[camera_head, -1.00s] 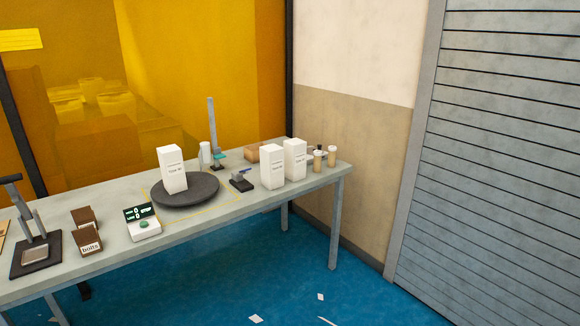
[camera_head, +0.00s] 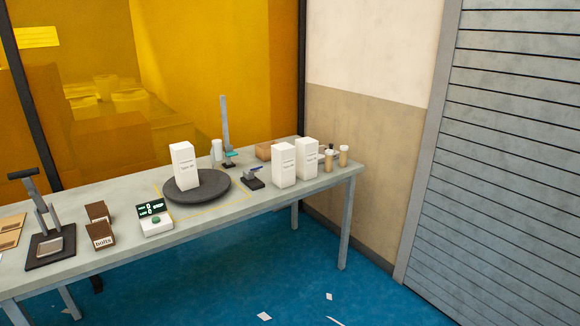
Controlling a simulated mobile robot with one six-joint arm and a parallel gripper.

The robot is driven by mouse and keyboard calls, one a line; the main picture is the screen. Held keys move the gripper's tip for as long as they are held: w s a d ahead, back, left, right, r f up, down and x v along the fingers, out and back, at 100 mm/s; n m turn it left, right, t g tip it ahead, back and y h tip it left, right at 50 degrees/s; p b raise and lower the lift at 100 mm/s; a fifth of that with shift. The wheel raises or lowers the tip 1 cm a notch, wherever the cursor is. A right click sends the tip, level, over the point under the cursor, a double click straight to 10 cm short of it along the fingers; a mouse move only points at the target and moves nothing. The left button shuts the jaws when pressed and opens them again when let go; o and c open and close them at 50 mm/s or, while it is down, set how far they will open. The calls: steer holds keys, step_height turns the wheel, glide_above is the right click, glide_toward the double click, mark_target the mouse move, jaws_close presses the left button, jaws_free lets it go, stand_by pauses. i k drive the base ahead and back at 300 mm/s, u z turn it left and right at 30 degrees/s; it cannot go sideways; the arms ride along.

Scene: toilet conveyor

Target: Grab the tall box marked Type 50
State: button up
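Three tall white boxes with small dark print stand upright on the grey table (camera_head: 120,258). One tall white box (camera_head: 183,166) stands on the round dark turntable (camera_head: 215,188). A second tall white box (camera_head: 284,166) and a third tall white box (camera_head: 307,158) stand close together towards the table's right end. The print is too small to tell for sure which box reads Type 50. My gripper is not in view.
A counter device (camera_head: 155,222) and brown bolts boxes (camera_head: 101,236) stand left of the turntable. A black press (camera_head: 47,243) is further left. Small bottles (camera_head: 343,155) stand at the right end. Blue floor (camera_head: 215,285) is open in front, with paper scraps.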

mark_target(284, 154)
steer(key=u, duration=0.2)
steer(key=i, duration=0.55)
steer(key=u, duration=0.65)
steer(key=i, duration=0.55)
steer(key=u, duration=0.15)
